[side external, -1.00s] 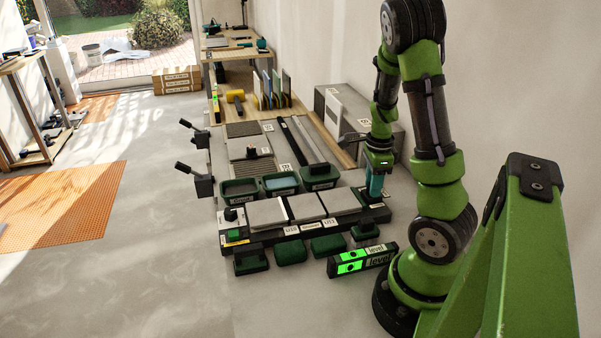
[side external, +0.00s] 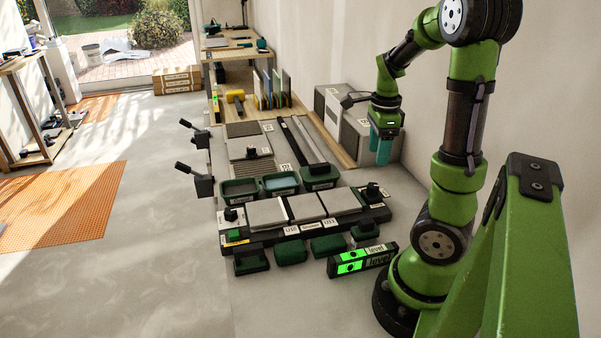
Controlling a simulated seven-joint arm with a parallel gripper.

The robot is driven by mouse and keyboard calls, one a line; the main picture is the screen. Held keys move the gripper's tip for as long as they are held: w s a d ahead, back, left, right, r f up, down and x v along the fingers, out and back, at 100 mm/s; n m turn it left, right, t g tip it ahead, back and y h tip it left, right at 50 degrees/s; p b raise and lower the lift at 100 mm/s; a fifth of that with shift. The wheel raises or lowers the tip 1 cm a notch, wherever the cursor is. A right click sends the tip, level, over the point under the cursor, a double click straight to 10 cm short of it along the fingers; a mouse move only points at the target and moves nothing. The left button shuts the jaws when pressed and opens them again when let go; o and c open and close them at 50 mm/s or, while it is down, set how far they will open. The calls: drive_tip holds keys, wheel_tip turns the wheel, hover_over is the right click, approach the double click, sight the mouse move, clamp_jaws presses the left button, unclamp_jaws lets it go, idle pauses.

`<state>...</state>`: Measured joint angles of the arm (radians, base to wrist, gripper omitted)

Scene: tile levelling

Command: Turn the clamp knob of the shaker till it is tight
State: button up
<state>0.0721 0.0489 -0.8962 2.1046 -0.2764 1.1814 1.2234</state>
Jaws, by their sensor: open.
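The shaker (side external: 345,216) is a long dark bench with grey tiles on top and small labels along its front. A dark knob (side external: 372,188) stands at its right end and looks like the clamp knob; how tight it is cannot be seen. Another dark knob (side external: 231,214) sits at the left end, above a green button. My gripper (side external: 380,160) has teal fingers pointing down. It is open and empty, raised above and behind the right-end knob, apart from it.
A green-lit level (side external: 362,260) lies in front of the shaker's right end. Dark green trays (side external: 290,251) stand along its front, and bins (side external: 240,189) behind it. A grey box (side external: 352,130) stands by the wall behind my gripper. Floor at left is mostly clear.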

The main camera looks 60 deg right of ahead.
wheel_tip(320, 180, up, 7)
drive_tip(key=shift+f, duration=0.15)
idle(0.4)
